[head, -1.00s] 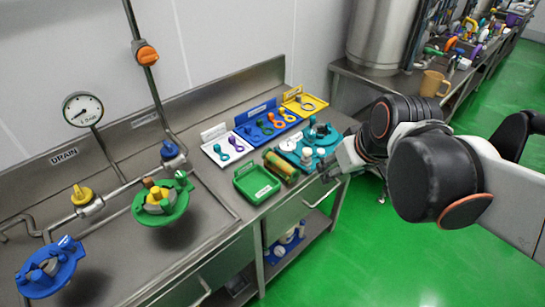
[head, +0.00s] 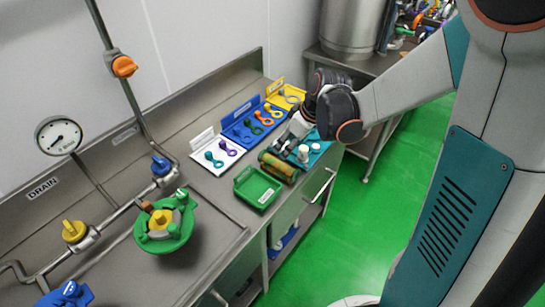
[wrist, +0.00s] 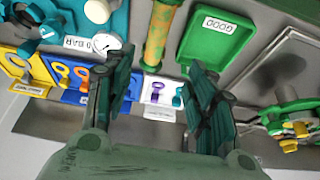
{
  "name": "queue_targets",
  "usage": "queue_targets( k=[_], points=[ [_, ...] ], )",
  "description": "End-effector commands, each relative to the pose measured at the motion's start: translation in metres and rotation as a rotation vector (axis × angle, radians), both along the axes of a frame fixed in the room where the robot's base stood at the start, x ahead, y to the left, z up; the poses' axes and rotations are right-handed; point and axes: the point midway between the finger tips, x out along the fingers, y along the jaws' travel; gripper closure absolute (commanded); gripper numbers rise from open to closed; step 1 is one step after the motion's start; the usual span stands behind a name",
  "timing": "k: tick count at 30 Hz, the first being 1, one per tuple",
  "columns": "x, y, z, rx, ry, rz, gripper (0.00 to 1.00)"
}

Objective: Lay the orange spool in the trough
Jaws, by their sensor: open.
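A mottled orange-and-green cylinder (head: 278,167) lies on the counter between the green tray and the teal tray. It is the only spool-like orange thing I make out, and it also shows in the wrist view (wrist: 160,35). I cannot clearly tell which thing is the trough. My gripper (head: 291,138) is over the counter near the teal tray, behind the cylinder. In the wrist view my gripper (wrist: 160,62) has its fingers wide apart with nothing between them. The cylinder is beyond the fingertips, not gripped.
The green tray (head: 241,181), labelled GOOD, looks empty. The teal tray (head: 318,157) holds white parts and a gauge. White (head: 200,158), blue (head: 232,133) and yellow (head: 296,91) mats hold ring-ended pieces. Pipes, valves and a green fixture (head: 165,240) stand at left.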

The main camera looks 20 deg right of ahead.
Motion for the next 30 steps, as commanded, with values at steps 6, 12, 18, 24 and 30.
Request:
queue_targets(
  k=[6,12,18,24,30],
  points=[
    [0.014,0.010,-0.042,0.001,-0.001,0.000,0.49],
    [0.021,0.015,-0.064,0.000,-0.001,-0.001,0.49],
    [0.024,0.016,-0.072,0.000,-0.001,-0.002,0.49],
    [0.030,0.015,-0.097,0.000,-0.001,-0.002,0.49],
    [0.037,0.019,-0.118,0.000,-0.001,-0.001,0.49]
  ],
)
